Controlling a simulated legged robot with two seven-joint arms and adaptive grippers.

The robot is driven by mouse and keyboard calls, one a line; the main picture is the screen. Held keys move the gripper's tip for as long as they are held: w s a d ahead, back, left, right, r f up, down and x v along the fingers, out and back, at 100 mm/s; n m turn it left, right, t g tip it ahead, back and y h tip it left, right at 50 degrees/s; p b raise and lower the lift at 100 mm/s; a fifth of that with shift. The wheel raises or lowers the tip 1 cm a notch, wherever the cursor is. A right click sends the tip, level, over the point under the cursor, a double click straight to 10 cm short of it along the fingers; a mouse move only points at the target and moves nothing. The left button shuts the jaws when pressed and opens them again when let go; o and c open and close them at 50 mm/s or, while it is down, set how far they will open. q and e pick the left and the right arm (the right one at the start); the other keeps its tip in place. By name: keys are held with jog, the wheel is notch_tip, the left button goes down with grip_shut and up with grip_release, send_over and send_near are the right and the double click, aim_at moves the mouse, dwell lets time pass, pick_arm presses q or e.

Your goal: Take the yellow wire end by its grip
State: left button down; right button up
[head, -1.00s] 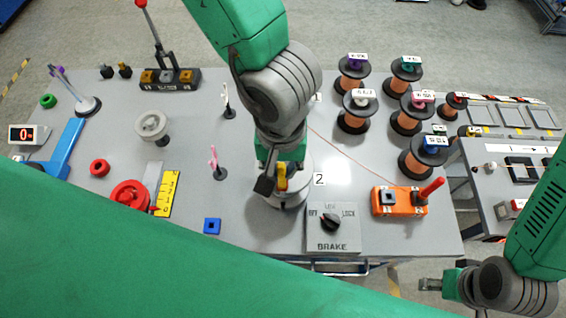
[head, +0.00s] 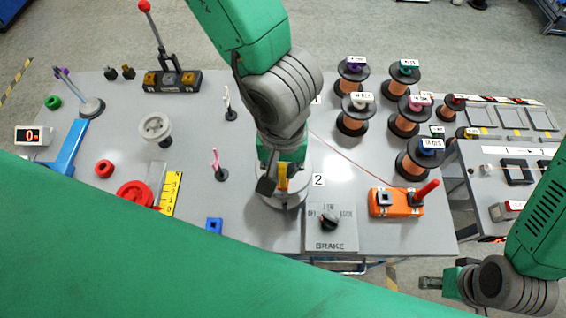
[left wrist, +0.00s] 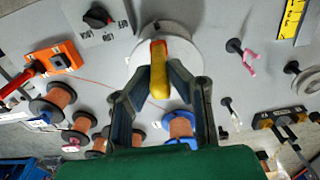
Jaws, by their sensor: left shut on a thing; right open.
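The yellow grip (left wrist: 158,82) of the wire end has a red part at its top. In the left wrist view it stands between the two fingers of my left gripper (left wrist: 159,68), which is shut on it. In the head view the yellow grip (head: 282,176) shows beside the dark finger of my left gripper (head: 273,180), above a round whitish base (head: 287,198). A thin copper wire (head: 345,155) runs across the table towards an orange block. Its attachment at the grip is hidden. My right gripper (head: 430,283) is open and empty off the table's right front.
The brake panel (head: 331,230) and the orange block (head: 396,202) with a red handle are close to the right. Several copper spools (head: 352,116) stand behind. Pink (head: 217,160) and white (head: 229,100) hook stands are to the left. Bare table lies between them.

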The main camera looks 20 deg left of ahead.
pick_arm(q)
jog(key=shift+d, duration=0.1)
jog(key=shift+d+r+p, duration=0.15)
jog(key=shift+r+p, duration=0.2)
jog(key=shift+p, duration=0.2)
jog(key=shift+r+p, duration=0.35)
jog(key=shift+p, duration=0.25)
jog(key=shift+r, duration=0.1)
jog(key=shift+r+p, duration=0.6)
jog(key=shift+p, duration=0.65)
